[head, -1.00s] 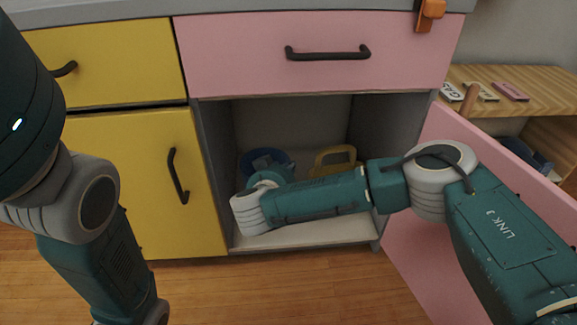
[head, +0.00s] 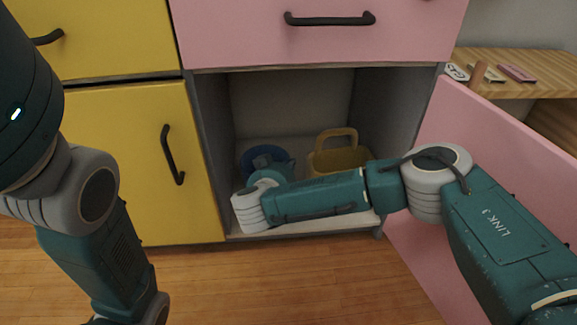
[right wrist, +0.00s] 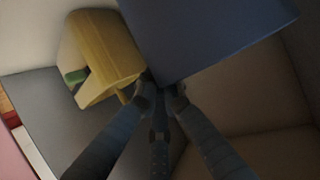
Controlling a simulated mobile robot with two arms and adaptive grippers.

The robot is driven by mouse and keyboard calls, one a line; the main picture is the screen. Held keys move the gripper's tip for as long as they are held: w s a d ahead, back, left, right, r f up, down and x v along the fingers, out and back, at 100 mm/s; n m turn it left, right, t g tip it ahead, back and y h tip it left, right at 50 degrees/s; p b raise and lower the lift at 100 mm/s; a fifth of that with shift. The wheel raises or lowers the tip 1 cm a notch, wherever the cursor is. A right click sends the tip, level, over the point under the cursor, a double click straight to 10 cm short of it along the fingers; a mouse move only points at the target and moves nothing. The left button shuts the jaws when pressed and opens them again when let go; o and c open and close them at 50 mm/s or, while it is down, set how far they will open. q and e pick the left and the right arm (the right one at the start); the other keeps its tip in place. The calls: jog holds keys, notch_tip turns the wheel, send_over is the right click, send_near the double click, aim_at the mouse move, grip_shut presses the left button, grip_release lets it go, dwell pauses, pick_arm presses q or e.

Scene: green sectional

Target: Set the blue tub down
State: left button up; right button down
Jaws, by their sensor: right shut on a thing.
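The blue tub (head: 249,160) is inside the open cabinet, toward its left side, partly hidden behind my right wrist. In the right wrist view the tub (right wrist: 215,30) is a large blue surface at the top, right at the fingertips. My right gripper (right wrist: 160,92) is shut on the tub's edge. In the head view the right gripper (head: 264,162) is mostly hidden by its own wrist. I cannot tell whether the tub touches the cabinet floor. My left arm comes in at the left, but its gripper is out of the picture.
A yellow basket (head: 338,160) with a handle stands inside to the right of the tub. The cabinet floor (head: 330,228) is bare at the front. A pink door (head: 480,170) stands open on the right. Yellow doors (head: 130,180) flank the left; a pink drawer (head: 300,40) is above.

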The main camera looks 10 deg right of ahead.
jog(key=shift+f+b, duration=0.5)
jog(key=shift+f, duration=0.2)
jog(key=c, duration=1.8)
grip_release()
jog(key=v, duration=1.2)
